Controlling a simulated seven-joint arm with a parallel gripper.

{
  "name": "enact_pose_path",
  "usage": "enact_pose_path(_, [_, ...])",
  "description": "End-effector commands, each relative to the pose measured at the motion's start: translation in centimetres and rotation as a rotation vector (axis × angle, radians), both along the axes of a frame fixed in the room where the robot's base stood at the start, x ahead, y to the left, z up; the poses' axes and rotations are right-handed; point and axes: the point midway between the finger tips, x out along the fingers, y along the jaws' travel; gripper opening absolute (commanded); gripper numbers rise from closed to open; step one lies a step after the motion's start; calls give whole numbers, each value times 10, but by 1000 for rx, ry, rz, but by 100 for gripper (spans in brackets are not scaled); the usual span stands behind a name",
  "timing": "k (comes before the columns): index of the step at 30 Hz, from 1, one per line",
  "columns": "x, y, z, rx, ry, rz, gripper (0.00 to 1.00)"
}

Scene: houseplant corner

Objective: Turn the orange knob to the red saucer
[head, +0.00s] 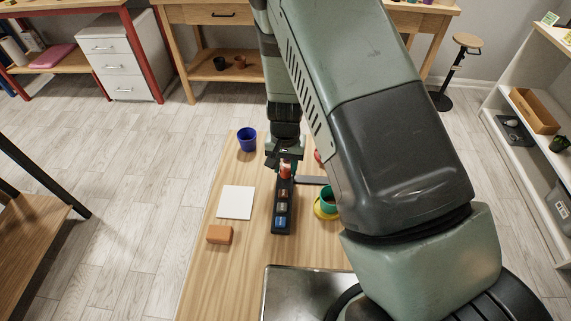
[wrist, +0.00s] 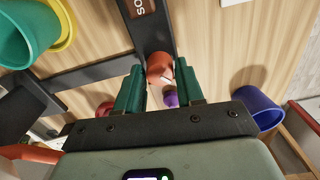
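The orange knob (head: 286,171) stands at the far end of a narrow black panel (head: 282,215). The panel carries several small labels. My gripper (head: 285,158) is over the knob, pointing down. In the wrist view the knob (wrist: 159,66) lies between the two green fingertips of my gripper (wrist: 159,72), with a narrow gap seeming to show on each side. The fingers look open. A pale mark shows near the knob's edge; its direction is unclear. A red thing (head: 317,155) is partly hidden behind my arm; I cannot tell whether it is the red saucer.
A green pot (head: 327,200) stands in a yellow saucer (head: 320,211) right of the panel. A blue pot (head: 247,140), a white tile (head: 236,202) and an orange block (head: 219,235) are on the left. A purple thing (wrist: 171,99) shows between my fingers, beyond the knob.

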Motion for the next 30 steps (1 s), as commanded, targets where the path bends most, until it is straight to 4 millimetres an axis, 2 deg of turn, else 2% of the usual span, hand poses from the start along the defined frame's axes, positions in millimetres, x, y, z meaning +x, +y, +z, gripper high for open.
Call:
enact_pose_path(1, [0,0,0,0,0,0,46])
enact_pose_path(3, [0,0,0,0,0,0,57])
enact_pose_path(4, [0,0,0,0,0,0,58])
enact_pose_path(14, [0,0,4,0,-1,1,58])
enact_pose_path(17, [1,0,17,1,-2,1,58])
enact_pose_path(24, [1,0,66,2,-4,3,58])
enact_pose_path(30, [0,0,97,1,-2,2,58])
